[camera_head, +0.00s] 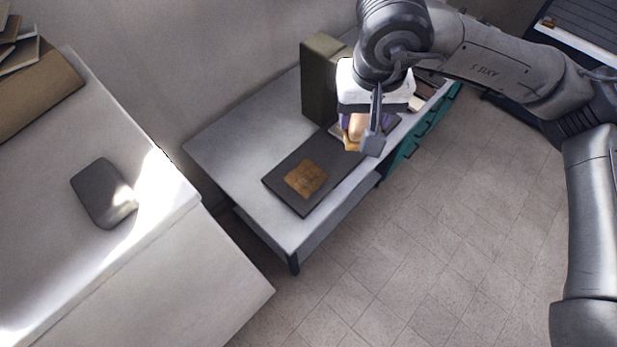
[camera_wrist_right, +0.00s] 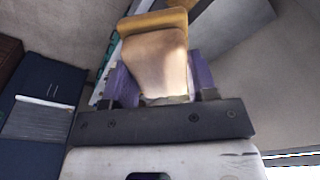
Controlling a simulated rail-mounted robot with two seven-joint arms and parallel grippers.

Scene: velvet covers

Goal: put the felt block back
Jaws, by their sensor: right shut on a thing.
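My right gripper (camera_head: 360,124) is shut on the felt block, a tan block with a mustard-yellow layer at its far end. The felt block (camera_wrist_right: 158,60) shows clearly in the right wrist view, between purple finger pads. In the head view only a small part of it shows below the gripper, above the far end of a dark flat board (camera_head: 285,192). I cannot tell whether it touches the board. A brown-orange cloth square (camera_head: 305,179) lies flat on the near half of the board. My left gripper is not in view.
The board lies on a grey bench (camera_head: 225,145). An olive upright box (camera_head: 320,82) stands behind it, near my right gripper. A dark rounded block (camera_head: 100,192) lies on the pale left table. Teal drawer fronts (camera_head: 413,140) are at the bench's right side. The bench's left end is clear.

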